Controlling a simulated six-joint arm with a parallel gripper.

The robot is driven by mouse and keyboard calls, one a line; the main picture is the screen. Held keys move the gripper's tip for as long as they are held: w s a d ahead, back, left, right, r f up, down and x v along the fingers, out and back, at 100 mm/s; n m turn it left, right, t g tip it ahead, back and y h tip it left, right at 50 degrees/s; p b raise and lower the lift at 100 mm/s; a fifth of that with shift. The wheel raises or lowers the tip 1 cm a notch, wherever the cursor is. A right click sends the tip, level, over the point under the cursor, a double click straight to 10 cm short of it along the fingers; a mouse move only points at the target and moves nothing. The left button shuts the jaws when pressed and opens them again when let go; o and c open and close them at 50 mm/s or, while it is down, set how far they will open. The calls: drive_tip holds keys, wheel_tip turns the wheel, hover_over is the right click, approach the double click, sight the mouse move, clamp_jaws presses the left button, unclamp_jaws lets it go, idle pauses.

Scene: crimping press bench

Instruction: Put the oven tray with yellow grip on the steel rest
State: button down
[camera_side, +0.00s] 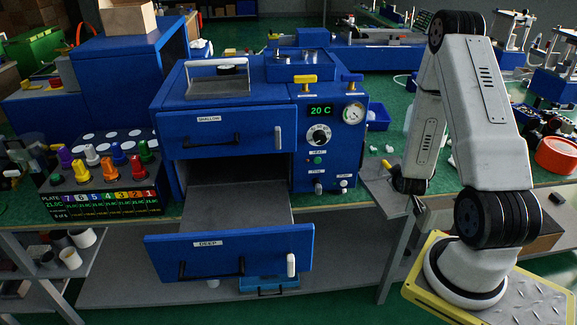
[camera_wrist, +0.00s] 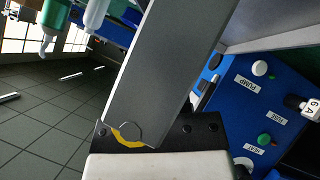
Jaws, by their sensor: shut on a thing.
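The oven tray (camera_wrist: 165,70) is a long flat grey plate that fills the middle of the wrist view. Its yellow grip (camera_wrist: 128,139) shows at the end close to my gripper. My gripper (camera_wrist: 150,135) is shut on that end of the tray. In the side view my gripper (camera_side: 408,190) is low, just right of the blue oven. A grey flat plate (camera_side: 380,187) lies or hangs there at the bench edge; I cannot tell how much of it is the tray and how much the steel rest. Contact between them cannot be made out.
The oven's deep drawer (camera_side: 230,248) stands pulled out at the front; the shallow drawer (camera_side: 228,130) is shut. The oven's control panel (camera_side: 325,135) is close to my gripper's left. A rack of coloured knobs (camera_side: 105,178) stands at left. An orange-red round container (camera_side: 556,155) stands at right.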

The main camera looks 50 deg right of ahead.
drive_tip(key=w+d+r+m+g, duration=0.1)
drive_tip(key=d+r, duration=0.6)
drive_tip(key=d, duration=0.1)
drive_tip(key=shift+w+d+r+m+g+h, duration=0.2)
drive_tip(key=shift+r+m+g+h, duration=0.1)
drive_tip(key=shift+r+h, duration=0.1)
drive_tip(key=w+d+f, duration=0.8)
drive_tip(key=d+f, duration=0.1)
drive_tip(key=d, duration=0.1)
drive_tip(key=shift+w+f, duration=0.25)
drive_tip(key=shift+w, duration=0.15)
drive_tip(key=shift+d+f, duration=0.1)
drive_tip(key=shift+d, duration=0.05)
drive_tip(key=shift+w+d+f, duration=0.15)
drive_tip(key=shift+f, duration=1.55)
drive_tip(key=shift+f, duration=0.1)
